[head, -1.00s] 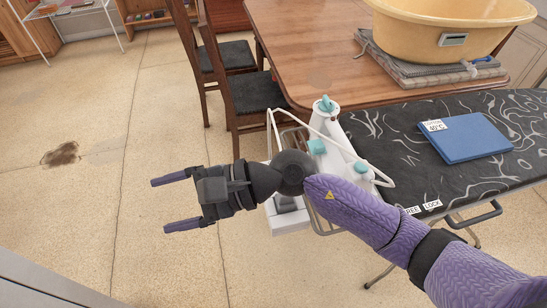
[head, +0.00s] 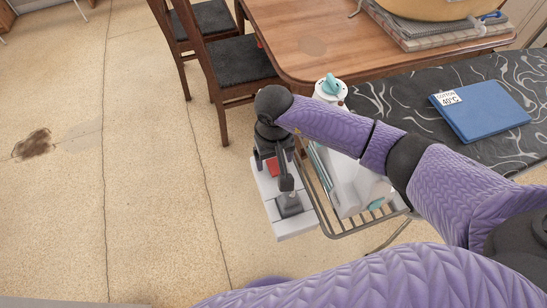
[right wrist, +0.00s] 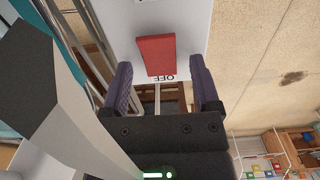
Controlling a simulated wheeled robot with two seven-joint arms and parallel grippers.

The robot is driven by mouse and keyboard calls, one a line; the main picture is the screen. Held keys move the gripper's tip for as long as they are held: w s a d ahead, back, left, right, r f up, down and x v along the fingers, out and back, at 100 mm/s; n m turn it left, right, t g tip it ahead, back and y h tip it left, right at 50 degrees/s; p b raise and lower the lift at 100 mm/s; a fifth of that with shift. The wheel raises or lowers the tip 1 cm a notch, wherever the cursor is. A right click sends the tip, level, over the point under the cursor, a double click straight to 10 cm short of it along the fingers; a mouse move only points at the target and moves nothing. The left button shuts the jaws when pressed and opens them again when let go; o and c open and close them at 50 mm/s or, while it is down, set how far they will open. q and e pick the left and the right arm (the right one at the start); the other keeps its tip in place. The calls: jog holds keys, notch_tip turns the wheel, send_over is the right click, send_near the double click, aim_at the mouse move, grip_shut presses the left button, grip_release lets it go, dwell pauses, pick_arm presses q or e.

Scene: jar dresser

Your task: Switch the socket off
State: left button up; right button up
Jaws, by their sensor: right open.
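The socket is a white box (head: 297,223) beside the ironing board's end, low over the floor. A red rocker switch (head: 272,168) is on its top. My right gripper (head: 275,158) points down over the switch end of the box. In the wrist view its open, empty fingers (right wrist: 163,82) flank the lower end of the switch. Contact cannot be told. My left gripper is out of view.
The white and teal iron (head: 350,185) stands on a wire rack (head: 335,226) right of the socket. The dark patterned ironing board (head: 400,120) holds a blue book-like item (head: 485,110). A wooden table (head: 300,50) and chairs (head: 240,62) stand behind.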

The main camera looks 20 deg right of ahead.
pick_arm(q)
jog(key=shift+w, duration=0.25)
pick_arm(e)
jog(key=shift+f, duration=0.15)
grip_shut()
jog(key=shift+s+t, duration=0.15)
jog(key=shift+t, duration=0.55)
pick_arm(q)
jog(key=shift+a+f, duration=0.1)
pick_arm(e)
jog(key=shift+s+t, duration=0.25)
jog(key=shift+t, duration=0.75)
grip_release()
pick_arm(q)
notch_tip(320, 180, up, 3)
jog(key=p, duration=0.2)
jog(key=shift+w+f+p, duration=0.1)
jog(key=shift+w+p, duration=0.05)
jog(key=shift+p, duration=0.2)
pick_arm(e)
jog(key=v, duration=1)
